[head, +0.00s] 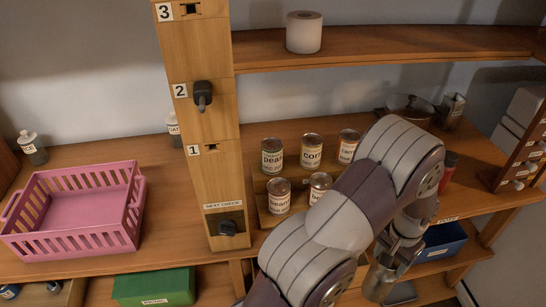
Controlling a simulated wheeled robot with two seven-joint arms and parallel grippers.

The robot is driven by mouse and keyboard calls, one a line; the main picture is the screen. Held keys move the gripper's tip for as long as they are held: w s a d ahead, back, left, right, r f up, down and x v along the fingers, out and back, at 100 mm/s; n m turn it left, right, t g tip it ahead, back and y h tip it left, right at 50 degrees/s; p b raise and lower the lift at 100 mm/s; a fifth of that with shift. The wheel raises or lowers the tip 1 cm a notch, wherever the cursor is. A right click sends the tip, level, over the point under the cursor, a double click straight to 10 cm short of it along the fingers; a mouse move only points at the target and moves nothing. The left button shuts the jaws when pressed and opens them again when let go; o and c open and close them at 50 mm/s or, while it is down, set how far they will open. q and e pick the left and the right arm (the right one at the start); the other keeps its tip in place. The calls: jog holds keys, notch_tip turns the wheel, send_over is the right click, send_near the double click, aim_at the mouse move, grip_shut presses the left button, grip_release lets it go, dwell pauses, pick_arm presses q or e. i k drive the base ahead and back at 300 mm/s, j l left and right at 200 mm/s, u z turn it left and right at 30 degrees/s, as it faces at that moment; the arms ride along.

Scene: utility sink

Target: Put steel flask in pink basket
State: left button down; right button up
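The pink basket (76,238) sits on the wooden counter at the left. It is slatted and looks empty. A grey metallic cylinder, which looks like the steel flask (379,282), shows low at the right, just below my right gripper (396,256). My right arm reaches up from the bottom edge, bends over, and points its gripper down there. The fingers are small and partly overlap the metal, so I cannot tell whether they grip it. My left gripper is not in view.
A wooden post (207,160) with black hooks stands between the basket and several cans (312,152). A blue bin (443,241) and a green box (155,287) sit lower down. A paper roll (304,32) stands on the upper shelf. A pot (409,108) is at the back right.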

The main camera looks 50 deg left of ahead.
aim_at(60, 225)
jog(key=k+j, duration=0.3)
jog(key=k, duration=0.2)
jog(key=k+j, duration=0.25)
jog(key=k, duration=0.25)
jog(key=k+j, duration=0.3)
jog(key=k, duration=0.2)
jog(key=k+u, duration=0.1)
jog(key=u, duration=0.35)
jog(key=k+j+u, duration=0.1)
jog(key=u, duration=0.3)
jog(key=k+j+u, duration=0.1)
jog(key=u, duration=0.35)
jog(key=j, duration=0.1)
